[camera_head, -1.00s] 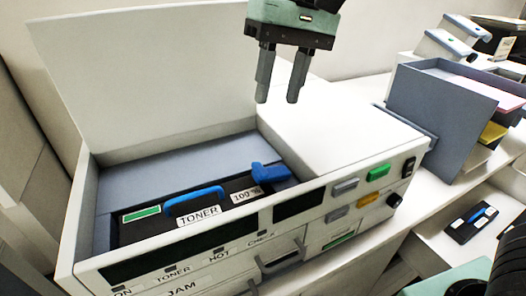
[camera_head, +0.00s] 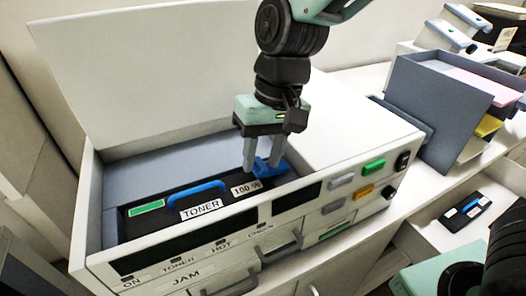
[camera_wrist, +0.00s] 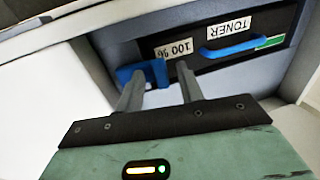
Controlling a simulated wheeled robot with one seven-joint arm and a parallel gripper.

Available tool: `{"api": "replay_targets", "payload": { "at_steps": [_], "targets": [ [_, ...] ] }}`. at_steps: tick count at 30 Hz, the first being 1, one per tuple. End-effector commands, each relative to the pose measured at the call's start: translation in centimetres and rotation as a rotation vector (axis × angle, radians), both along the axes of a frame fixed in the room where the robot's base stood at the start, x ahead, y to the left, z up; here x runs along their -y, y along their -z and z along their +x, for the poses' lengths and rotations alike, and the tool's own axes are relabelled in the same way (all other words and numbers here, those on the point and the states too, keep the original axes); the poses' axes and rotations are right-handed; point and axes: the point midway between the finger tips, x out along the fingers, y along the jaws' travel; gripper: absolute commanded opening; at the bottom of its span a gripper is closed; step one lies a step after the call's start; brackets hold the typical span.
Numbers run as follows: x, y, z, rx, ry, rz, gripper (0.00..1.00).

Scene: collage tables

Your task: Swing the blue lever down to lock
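The blue lever (camera_head: 272,167) is at the right end of the black toner cartridge (camera_head: 155,225), inside the open printer bay. The cartridge has a blue handle (camera_head: 196,190), a TONER label and a 100 % label. My gripper (camera_head: 261,166) points down over the lever with its fingers apart. In the wrist view the lever (camera_wrist: 156,72) shows at and between the fingertips, with one finger overlapping it. The fingers are not closed on it, and I cannot tell whether they touch it. Part of the lever is hidden behind the fingers.
The white printer lid (camera_head: 140,75) stands open at the back left. The printer front (camera_head: 330,240) has buttons and labels. A grey tray box (camera_head: 430,115) stands to the right. Another black cartridge (camera_head: 466,210) lies on a lower white surface at the right.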

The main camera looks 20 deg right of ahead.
Motion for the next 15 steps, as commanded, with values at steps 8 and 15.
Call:
{"api": "replay_targets", "payload": {
  "at_steps": [8, 15],
  "targets": [
    [0.01, -0.04, 0.01, 0.0, 0.0, 0.0, 0.0],
    [-0.27, -0.23, -0.13, 0.005, -0.003, -0.051, 0.0]
  ]
}}
